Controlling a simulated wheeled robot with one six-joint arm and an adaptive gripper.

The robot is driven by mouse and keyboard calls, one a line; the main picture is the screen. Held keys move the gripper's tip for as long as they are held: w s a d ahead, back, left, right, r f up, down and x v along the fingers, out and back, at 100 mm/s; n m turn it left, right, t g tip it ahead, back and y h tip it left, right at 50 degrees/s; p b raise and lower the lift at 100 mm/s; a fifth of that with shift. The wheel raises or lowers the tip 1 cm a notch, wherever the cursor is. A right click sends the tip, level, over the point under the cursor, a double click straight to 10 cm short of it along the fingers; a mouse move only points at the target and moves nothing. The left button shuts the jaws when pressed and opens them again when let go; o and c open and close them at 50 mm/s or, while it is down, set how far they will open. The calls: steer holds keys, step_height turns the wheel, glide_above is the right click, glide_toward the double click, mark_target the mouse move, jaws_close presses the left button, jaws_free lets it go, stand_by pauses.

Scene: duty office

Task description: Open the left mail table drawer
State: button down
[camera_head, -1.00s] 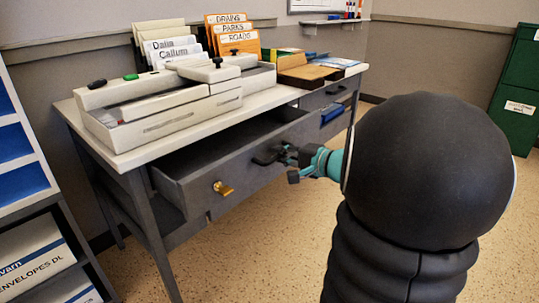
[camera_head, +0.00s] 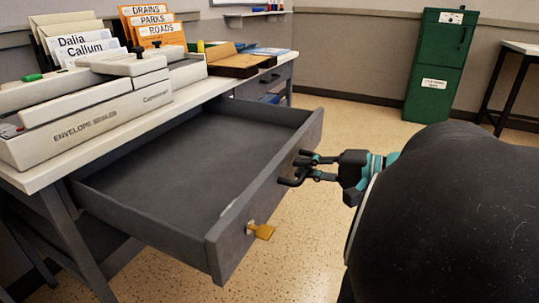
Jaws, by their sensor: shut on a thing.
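The left mail table drawer (camera_head: 226,229) is a grey drawer pulled well out from under the white tabletop (camera_head: 120,128). Its inside shows a bare grey floor, with a small pale item (camera_head: 230,206) near the front wall. A brass key or tag (camera_head: 262,231) sticks out of the drawer front. My gripper (camera_head: 303,170) is at the middle of the drawer front, shut on the dark drawer handle (camera_head: 292,180). The fingers partly hide the handle.
A white envelope sealer (camera_head: 90,120), folders (camera_head: 155,30) and a brown box (camera_head: 240,65) stand on the tabletop. A second drawer (camera_head: 270,78) is closed at the right. A green cabinet (camera_head: 436,70) stands by the back wall. Speckled floor (camera_head: 340,135) is clear beyond the gripper.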

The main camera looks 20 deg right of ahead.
steer(key=c, duration=1.2)
jaws_free()
steer(key=shift+d, duration=0.1)
steer(key=v, duration=1.2)
steer(key=shift+x, duration=6.1)
